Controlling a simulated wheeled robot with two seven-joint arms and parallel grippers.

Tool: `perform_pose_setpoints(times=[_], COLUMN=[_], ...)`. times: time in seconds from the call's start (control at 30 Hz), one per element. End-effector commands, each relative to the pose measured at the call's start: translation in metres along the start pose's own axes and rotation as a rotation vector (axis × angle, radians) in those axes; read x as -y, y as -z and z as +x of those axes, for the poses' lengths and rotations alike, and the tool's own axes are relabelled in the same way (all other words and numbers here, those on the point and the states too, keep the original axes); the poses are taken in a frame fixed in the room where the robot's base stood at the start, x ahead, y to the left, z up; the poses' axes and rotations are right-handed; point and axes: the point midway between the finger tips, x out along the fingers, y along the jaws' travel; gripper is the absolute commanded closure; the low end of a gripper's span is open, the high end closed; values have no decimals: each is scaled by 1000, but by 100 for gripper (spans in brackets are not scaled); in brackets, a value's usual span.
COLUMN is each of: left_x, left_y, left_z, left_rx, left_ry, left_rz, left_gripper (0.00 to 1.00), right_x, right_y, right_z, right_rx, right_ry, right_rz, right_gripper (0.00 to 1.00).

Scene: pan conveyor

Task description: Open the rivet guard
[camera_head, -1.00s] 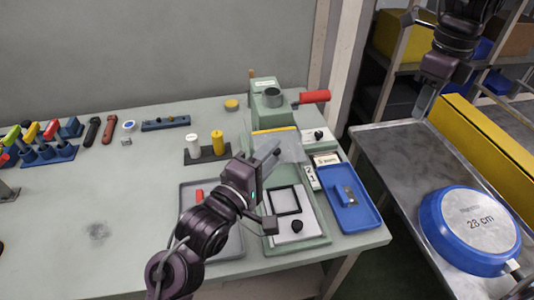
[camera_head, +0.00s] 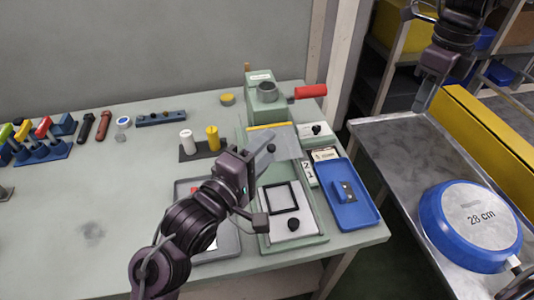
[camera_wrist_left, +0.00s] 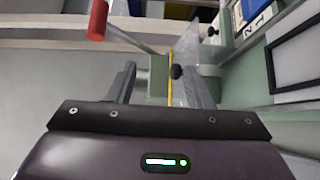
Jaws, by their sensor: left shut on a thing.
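The rivet guard (camera_head: 286,146) is a clear panel with a yellow top edge on the green riveting press (camera_head: 264,104). It is down in front of the press and also shows in the left wrist view with its dark knob (camera_wrist_left: 176,72). My left gripper (camera_head: 264,150) is at the guard's front, shut on the knob; its fingers hide part of the panel. In the left wrist view the knob is between the fingers (camera_wrist_left: 160,88). My right gripper (camera_head: 426,96) hangs at the upper right, away from the press, its jaw opening unclear.
The press has a red handle (camera_head: 311,91). A blue tray (camera_head: 359,213) and a plate with a black frame and knob (camera_head: 296,236) lie in front. A blue pan (camera_head: 433,222) is on the metal table at right.

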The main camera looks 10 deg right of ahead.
Motion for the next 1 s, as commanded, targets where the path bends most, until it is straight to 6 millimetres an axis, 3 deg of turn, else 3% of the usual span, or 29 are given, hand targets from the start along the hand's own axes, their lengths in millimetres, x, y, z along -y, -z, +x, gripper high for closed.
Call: perform_pose_setpoints(times=[0.03, 0.7, 1.0], left_x=[-12, -39, -43], left_y=[15, 28, 29], left_z=[-4, -35, -39], left_rx=[-36, -25, -24], left_ry=[-23, -12, -9], left_rz=[8, 5, 3], left_gripper=[61, 61, 61], right_x=[0, 0, 0], right_y=[0, 0, 0], right_z=[-1, 0, 0], right_rx=[0, 0, 0], right_ry=[0, 0, 0], right_rz=[0, 0, 0], right_gripper=[75, 75, 75])
